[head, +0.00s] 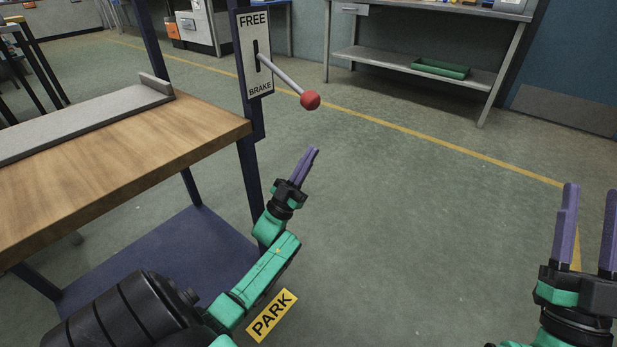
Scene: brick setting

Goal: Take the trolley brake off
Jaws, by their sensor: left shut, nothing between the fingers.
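The trolley (190,145) stands at the left, with a wooden top, dark blue posts and a lower shelf. A white brake plate (254,32) on its post reads FREE at the top and BRAKE at the bottom, with a dark vertical slot. A grey lever (283,76) comes out of the slot and slants down to the right, ending in a red knob (310,100). My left gripper (312,152) is shut and empty, below the knob and apart from it. My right gripper (591,190) is open and empty at the right edge.
A yellow PARK sign (272,316) lies low beside my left arm. A metal bench (430,72) with a green tray (440,68) stands at the back. The floor (420,200) between trolley and bench is clear, crossed by a yellow line.

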